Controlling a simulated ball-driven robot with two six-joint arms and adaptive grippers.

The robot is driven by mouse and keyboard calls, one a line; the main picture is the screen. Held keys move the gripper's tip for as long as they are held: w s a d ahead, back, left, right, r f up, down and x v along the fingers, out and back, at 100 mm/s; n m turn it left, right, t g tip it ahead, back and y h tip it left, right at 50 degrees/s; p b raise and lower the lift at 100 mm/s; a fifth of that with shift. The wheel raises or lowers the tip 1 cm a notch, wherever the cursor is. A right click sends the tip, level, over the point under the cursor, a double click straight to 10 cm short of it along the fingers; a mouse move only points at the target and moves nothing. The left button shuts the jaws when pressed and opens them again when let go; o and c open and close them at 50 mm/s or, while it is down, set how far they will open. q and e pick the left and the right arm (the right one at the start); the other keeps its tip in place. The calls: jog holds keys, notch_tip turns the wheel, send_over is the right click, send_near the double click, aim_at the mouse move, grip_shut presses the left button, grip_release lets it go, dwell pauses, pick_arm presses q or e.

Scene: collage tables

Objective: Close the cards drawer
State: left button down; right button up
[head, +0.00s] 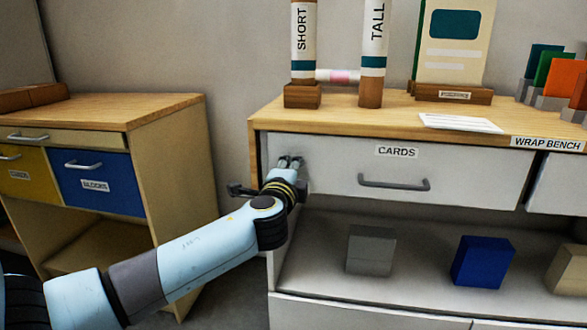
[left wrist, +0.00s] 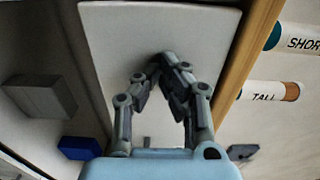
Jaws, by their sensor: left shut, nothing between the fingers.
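The cards drawer (head: 340,165) has a white front with a "CARDS" label (head: 397,152) and a grey bar handle (head: 394,185). It is under the wooden top of the wrap bench. My left gripper (head: 290,162) is shut and empty at the left part of the drawer front, left of the handle. In the left wrist view, my closed fingertips (left wrist: 160,68) point at the white drawer front (left wrist: 150,30) and look very near or touching it. How far the drawer stands out is hard to tell. My right gripper is not in view.
A grey block (head: 371,250) and a blue block (head: 482,262) sit on the shelf below. Tubes marked "SHORT" (head: 303,40) and "TALL" (head: 374,45) stand on the bench top (head: 290,115). A wooden cabinet (head: 165,170) with a blue drawer (head: 98,184) stands at left.

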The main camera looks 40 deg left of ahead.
pick_arm(q)
jog(key=v, duration=1.1)
jog(key=shift+s+d+r, duration=0.15)
jog(key=shift+s+d, duration=0.1)
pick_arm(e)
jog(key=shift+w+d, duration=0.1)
